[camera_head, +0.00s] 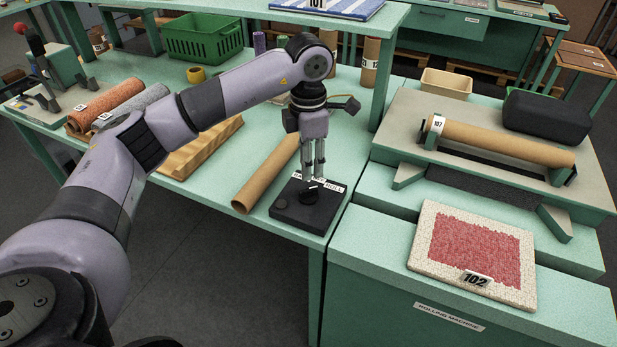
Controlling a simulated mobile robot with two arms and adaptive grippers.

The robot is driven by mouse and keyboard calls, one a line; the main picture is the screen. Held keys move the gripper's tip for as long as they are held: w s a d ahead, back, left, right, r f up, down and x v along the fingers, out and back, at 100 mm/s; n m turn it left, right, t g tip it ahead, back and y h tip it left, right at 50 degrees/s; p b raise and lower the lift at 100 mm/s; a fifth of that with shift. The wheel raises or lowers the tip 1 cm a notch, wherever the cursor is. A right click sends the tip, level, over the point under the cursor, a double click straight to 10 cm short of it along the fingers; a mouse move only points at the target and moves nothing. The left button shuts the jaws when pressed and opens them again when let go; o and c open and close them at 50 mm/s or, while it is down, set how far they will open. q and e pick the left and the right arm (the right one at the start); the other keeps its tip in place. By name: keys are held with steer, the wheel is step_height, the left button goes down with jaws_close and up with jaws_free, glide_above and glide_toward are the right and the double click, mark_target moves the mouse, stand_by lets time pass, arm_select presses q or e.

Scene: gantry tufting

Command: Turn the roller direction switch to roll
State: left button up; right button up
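The roller direction switch is a black box (290,212) on the green table's front corner. It has a dark round knob (309,196) with a white pointer mark on top. A white label strip behind the knob reads "ROLL" at its right end; my fingers hide part of it. My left gripper (314,178) points straight down at the knob, its fingertips at or just above the knob's top. The fingers are close together with a narrow gap; I cannot tell whether they touch the knob. My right gripper is not in view.
A cardboard tube (266,174) lies just left of the switch box. The rolling machine (432,258) stands to the right, with a red-and-cream tufted piece (424,243) tagged 102 on it. A tube tagged 107 (500,142) rests on its roller. A green crate (203,40) stands behind my arm.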

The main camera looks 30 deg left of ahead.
arm_select(q)
step_height(320, 180, up, 4)
steer(key=shift+r, duration=0.15)
stand_by(0.6)
